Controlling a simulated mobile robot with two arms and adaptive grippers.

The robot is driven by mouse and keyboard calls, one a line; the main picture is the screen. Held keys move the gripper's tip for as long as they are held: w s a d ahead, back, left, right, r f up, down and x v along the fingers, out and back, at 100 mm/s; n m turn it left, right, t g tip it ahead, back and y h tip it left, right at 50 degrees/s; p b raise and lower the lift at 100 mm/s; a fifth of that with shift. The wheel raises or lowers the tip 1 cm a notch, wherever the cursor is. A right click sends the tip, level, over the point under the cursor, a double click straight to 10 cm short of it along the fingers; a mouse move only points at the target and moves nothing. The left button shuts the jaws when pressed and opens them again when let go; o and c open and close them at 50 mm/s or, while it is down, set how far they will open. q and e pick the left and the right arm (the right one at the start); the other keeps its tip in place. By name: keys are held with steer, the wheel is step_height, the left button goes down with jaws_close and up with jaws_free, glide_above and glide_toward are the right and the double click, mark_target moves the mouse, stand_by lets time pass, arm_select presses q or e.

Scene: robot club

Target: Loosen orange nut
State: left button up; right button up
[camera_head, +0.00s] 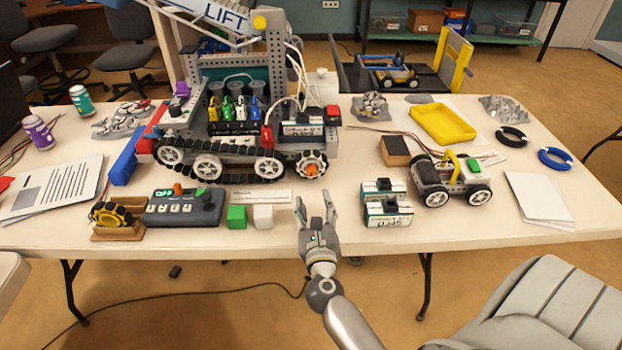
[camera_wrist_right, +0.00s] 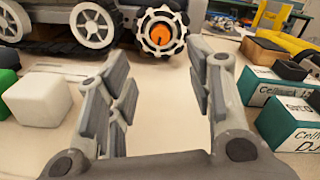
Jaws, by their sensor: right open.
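The orange nut (camera_head: 311,170) sits at the hub of the tracked robot's right front wheel (camera_head: 303,159). In the right wrist view the nut (camera_wrist_right: 161,34) shows at the centre of the roller-rimmed wheel (camera_wrist_right: 160,15), straight ahead between my fingers. My right gripper (camera_head: 316,205) is open and empty over the front of the table, short of the wheel and apart from it. It also shows in the right wrist view (camera_wrist_right: 165,95), fingers spread to either side. My left gripper is not in view.
A white cube (camera_head: 263,217) and a green cube (camera_head: 237,217) stand left of my right gripper. Teal battery boxes (camera_head: 388,214) stand to its right, near a small wheeled cart (camera_head: 450,180). The tabletop between gripper and wheel is clear.

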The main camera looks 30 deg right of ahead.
mark_target(312, 173)
steer(key=shift+w+d, duration=0.25)
steer(key=shift+w, duration=0.05)
steer(key=x, duration=1)
steer(key=shift+f, duration=0.1)
steer(key=c, duration=1)
steer(key=shift+p, duration=0.3)
steer(key=shift+c, duration=0.2)
